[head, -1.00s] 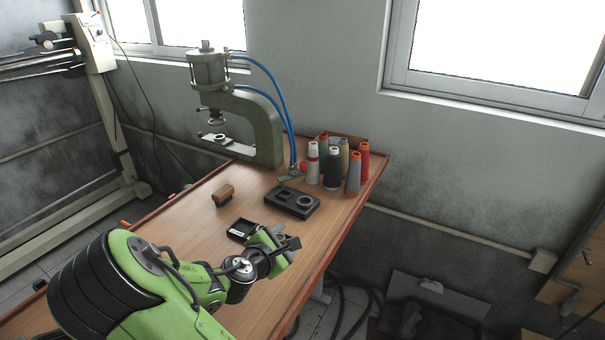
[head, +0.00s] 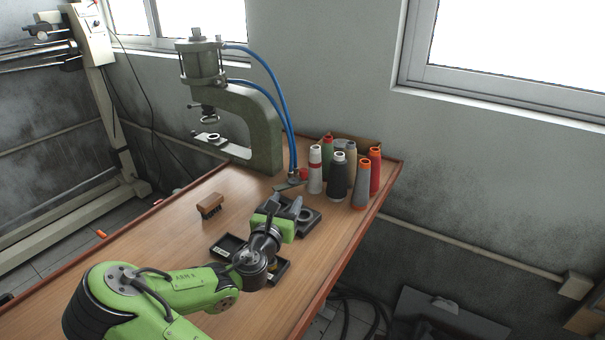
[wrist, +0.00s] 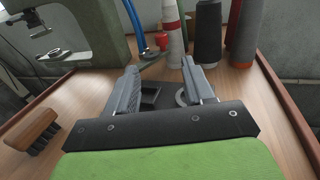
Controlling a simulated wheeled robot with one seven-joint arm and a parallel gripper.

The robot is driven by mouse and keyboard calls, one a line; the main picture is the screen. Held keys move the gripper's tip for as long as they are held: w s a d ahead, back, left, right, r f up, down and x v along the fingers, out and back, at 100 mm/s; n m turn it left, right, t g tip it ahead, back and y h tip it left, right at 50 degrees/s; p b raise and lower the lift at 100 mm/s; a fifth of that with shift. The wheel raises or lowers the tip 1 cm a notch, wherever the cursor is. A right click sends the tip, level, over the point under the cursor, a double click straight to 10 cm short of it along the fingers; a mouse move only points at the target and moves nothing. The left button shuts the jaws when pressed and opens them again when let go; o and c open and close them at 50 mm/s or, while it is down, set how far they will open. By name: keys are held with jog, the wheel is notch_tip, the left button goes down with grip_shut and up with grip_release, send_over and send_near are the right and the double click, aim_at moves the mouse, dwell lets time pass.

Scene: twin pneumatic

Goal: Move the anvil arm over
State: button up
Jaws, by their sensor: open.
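The pneumatic press (head: 262,125) stands at the far end of the table, with a grey C-shaped frame and a cylinder on top. Its anvil arm (head: 208,138) is a flat lower plate with a ring on it, projecting left under the ram (head: 207,112). In the wrist view the anvil arm (wrist: 56,56) is at the upper left. My gripper (head: 284,203) is open and empty, above the table, right of and nearer than the anvil arm, and apart from it. In the wrist view its two fingers (wrist: 159,68) are spread over a black block with a ring (wrist: 170,97), partly hidden by them.
A wooden brush (head: 210,204) lies on the left of the table (head: 160,245). Several thread cones (head: 338,176) stand behind the block at the right. A black tray (head: 228,246) is beside my wrist. Blue hoses (head: 283,95) run down from the press. The table's left side is mostly clear.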

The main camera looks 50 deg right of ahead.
aim_at(302, 173)
jog(key=b+x, duration=0.1)
jog(key=x, duration=1.3)
jog(key=shift+s, duration=0.1)
jog(key=shift+a, duration=0.1)
jog(key=shift+c, duration=0.3)
grip_shut()
